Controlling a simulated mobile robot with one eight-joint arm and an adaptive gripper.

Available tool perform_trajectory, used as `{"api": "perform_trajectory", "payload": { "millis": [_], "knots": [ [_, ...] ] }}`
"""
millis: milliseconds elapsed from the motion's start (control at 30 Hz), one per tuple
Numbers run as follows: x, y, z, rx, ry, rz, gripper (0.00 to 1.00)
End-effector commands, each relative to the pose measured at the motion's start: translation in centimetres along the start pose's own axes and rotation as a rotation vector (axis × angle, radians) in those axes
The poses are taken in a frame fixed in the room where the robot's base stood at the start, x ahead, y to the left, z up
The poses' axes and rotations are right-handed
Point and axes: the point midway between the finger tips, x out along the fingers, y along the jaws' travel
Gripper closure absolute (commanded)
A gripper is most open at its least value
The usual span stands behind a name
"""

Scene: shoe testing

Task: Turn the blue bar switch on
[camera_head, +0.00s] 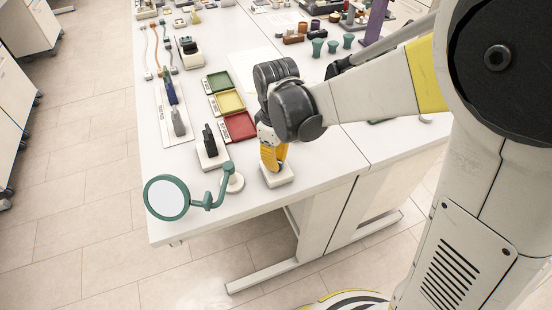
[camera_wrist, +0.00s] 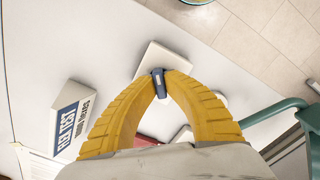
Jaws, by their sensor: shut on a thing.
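The blue bar switch (camera_wrist: 159,83) is a small dark blue bar with a pale mark, standing on a white square base (camera_wrist: 160,57). In the wrist view my gripper (camera_wrist: 160,75) has its two yellow ribbed fingertips closed on the bar from both sides. In the head view my gripper (camera_head: 274,166) reaches down onto the white base (camera_head: 278,179) near the table's front edge. The fingers hide the bar there. I cannot tell from the views which way the switch is set.
A round mirror (camera_head: 167,198) on a teal arm stands close at the left. A black device (camera_head: 209,141) on a white base and green, yellow and red trays (camera_head: 240,126) are behind it. A "FLEX TEST" block (camera_wrist: 70,120) shows in the wrist view.

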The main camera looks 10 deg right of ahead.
Motion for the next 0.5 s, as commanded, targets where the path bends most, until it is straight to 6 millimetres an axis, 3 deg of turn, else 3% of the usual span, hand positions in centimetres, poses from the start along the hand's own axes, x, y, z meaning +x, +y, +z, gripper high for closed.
{"api": "perform_trajectory", "payload": {
  "millis": [500],
  "knots": [
    [0.01, -0.03, 0.04, 0.461, 0.000, 0.000, 1.00]
  ]
}}
